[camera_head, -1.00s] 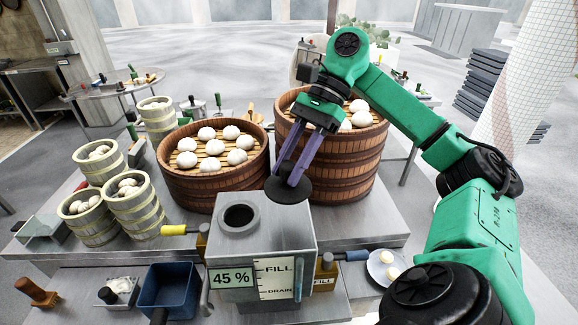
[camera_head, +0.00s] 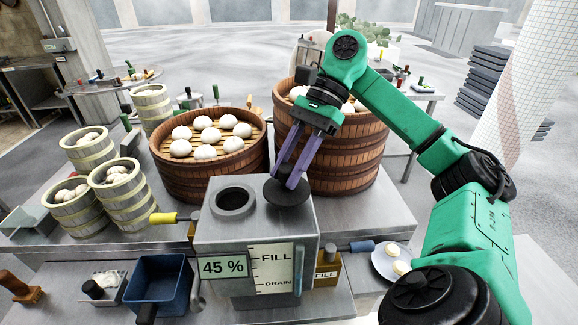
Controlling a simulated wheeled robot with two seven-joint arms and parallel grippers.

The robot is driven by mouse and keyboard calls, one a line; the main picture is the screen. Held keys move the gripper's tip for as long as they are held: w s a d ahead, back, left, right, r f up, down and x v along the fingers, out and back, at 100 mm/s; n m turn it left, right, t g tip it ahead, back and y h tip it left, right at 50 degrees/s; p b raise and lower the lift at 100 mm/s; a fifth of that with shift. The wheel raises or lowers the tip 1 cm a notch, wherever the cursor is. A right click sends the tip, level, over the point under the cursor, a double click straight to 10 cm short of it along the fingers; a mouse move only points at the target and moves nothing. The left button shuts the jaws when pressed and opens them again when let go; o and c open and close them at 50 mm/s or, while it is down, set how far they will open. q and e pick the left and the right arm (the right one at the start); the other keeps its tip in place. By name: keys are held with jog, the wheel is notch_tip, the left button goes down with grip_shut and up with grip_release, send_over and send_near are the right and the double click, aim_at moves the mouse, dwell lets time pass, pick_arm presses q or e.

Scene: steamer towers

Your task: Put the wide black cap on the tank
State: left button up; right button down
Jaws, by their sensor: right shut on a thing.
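The grey metal tank (camera_head: 218,232) stands at the front middle, with a round dark opening (camera_head: 234,200) on its top. Its front carries a 45 % display and a FILL/DRAIN gauge. My right gripper (camera_head: 290,182) comes from the right, its purple fingers shut on the wide black cap (camera_head: 287,194). The cap is a flat round disc over the right part of the tank top, to the right of the opening. Whether it touches the tank top I cannot tell. My left gripper is not in view.
Two big wooden steamers with white buns, one left (camera_head: 170,172) and one right (camera_head: 345,160), stand behind the tank. Several small steamers (camera_head: 125,200) are at left. A yellow-handled valve (camera_head: 165,217) and a blue-handled one (camera_head: 362,247) flank the tank. A blue bin (camera_head: 160,285) and a plate (camera_head: 388,262) lie in front.

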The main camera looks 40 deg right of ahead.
jog(key=shift+f+b, duration=0.45)
jog(key=shift+b, duration=0.1)
jog(key=c, duration=0.5)
grip_release()
jog(key=shift+r, duration=0.1)
jog(key=p+v, duration=0.4)
jog(key=v, duration=0.3)
jog(key=shift+a+r, duration=0.15)
jog(key=shift+a, duration=0.1)
jog(key=p, duration=0.9)
send_near(289, 164)
jog(key=d+v, duration=0.1)
jog(key=v, duration=0.3)
jog(key=shift+s+a+f, duration=0.1)
jog(key=shift+a+f, duration=0.3)
jog(key=shift+f, duration=0.15)
